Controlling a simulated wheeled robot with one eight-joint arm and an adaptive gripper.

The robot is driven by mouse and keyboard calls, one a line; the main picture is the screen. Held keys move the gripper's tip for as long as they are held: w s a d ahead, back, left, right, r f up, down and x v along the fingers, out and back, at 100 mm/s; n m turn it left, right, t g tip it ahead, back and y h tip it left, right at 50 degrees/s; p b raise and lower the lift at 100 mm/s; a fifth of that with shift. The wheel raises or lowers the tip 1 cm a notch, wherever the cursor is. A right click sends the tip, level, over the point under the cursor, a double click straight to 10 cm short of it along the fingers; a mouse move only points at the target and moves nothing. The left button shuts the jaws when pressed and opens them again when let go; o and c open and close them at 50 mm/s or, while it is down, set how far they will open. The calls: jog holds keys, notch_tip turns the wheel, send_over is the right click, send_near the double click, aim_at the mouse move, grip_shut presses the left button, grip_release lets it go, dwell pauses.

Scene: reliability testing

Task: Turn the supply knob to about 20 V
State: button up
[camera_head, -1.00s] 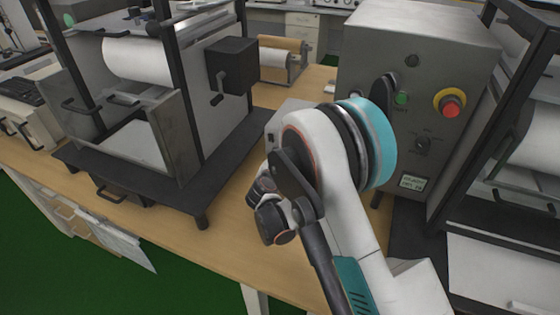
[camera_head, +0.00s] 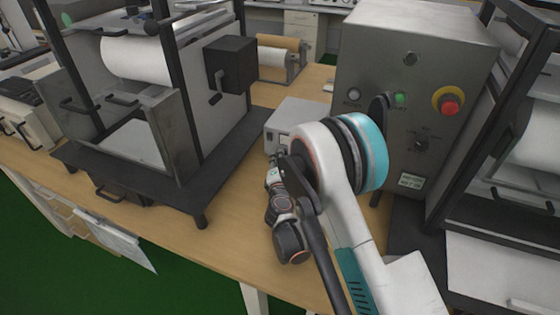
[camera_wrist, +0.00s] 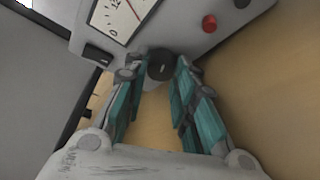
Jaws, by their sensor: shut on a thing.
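The power supply (camera_head: 293,118) is a small light-grey box on the bench, partly hidden behind my arm in the head view. In the wrist view its front panel (camera_wrist: 186,30) shows tilted. The dark round supply knob (camera_wrist: 161,66) sits at the panel's lower edge. My gripper (camera_wrist: 162,68) has its teal fingers on either side of the knob and is shut on it. A white dial meter (camera_wrist: 118,17) with a thin red needle is cut off by the top edge; its reading cannot be told. The fingertips are hidden from the head view.
A red terminal (camera_wrist: 209,23) is on the panel, right of the knob. A grey control cabinet (camera_head: 425,70) with a red emergency button (camera_head: 449,105) stands to the right. A black-framed roller machine (camera_head: 150,110) stands left. The bench (camera_head: 235,200) between is clear.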

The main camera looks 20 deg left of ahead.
jog(key=shift+m, duration=0.4)
jog(key=o, duration=1.1)
jog(key=shift+c, duration=0.2)
jog(key=shift+n, duration=0.3)
